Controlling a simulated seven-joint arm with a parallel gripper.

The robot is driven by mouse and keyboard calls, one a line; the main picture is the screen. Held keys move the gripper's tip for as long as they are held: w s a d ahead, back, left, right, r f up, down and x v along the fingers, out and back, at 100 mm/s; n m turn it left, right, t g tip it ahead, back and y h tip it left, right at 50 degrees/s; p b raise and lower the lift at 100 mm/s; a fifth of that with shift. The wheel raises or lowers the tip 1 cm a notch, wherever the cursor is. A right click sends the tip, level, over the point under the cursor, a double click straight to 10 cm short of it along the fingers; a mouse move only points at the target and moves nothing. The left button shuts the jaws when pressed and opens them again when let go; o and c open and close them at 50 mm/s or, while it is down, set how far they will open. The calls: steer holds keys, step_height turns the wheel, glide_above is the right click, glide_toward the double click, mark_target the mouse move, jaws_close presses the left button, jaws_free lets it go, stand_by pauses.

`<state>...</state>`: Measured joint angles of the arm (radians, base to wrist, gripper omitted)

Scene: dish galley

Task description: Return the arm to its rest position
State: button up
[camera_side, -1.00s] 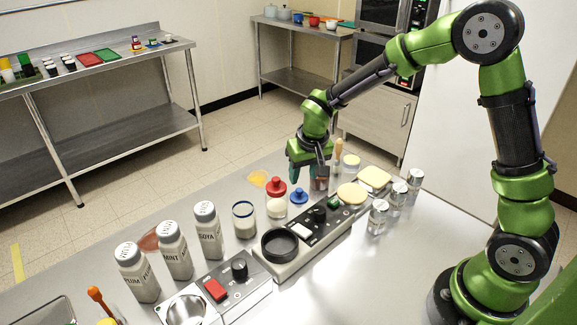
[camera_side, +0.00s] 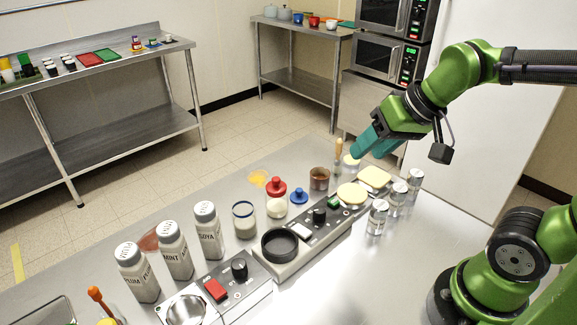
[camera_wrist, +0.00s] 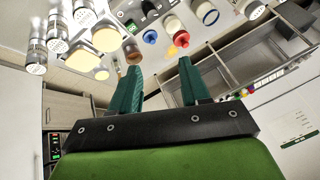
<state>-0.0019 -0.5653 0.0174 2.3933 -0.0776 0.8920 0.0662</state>
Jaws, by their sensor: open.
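My gripper (camera_side: 368,146) is raised above the back right of the steel table, its teal fingers pointing down and left. In the wrist view its two teal fingers (camera_wrist: 158,82) stand apart with nothing between them. Below and left of it, a brown pot (camera_side: 319,179) stands on the table, apart from the fingers. A round cream-coloured lid or pad (camera_side: 352,194) and a square one (camera_side: 374,178) lie below the gripper.
Shaker bottles (camera_side: 175,252) stand at the left front. Metal-capped jars (camera_side: 378,217) stand at the right. A scale (camera_side: 290,260), a red-knobbed lid (camera_side: 276,188) and a blue one (camera_side: 299,196) are mid-table. A microwave (camera_side: 385,72) is behind. The air around my gripper looks clear.

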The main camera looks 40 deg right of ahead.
steer(key=shift+s+a+r+t+y, duration=0.15)
steer(key=shift+s+t, duration=0.1)
steer(key=shift+s, duration=0.6)
steer(key=shift+s+a+t+y, duration=0.15)
steer(key=shift+s+t, duration=0.1)
steer(key=shift+s, duration=0.6)
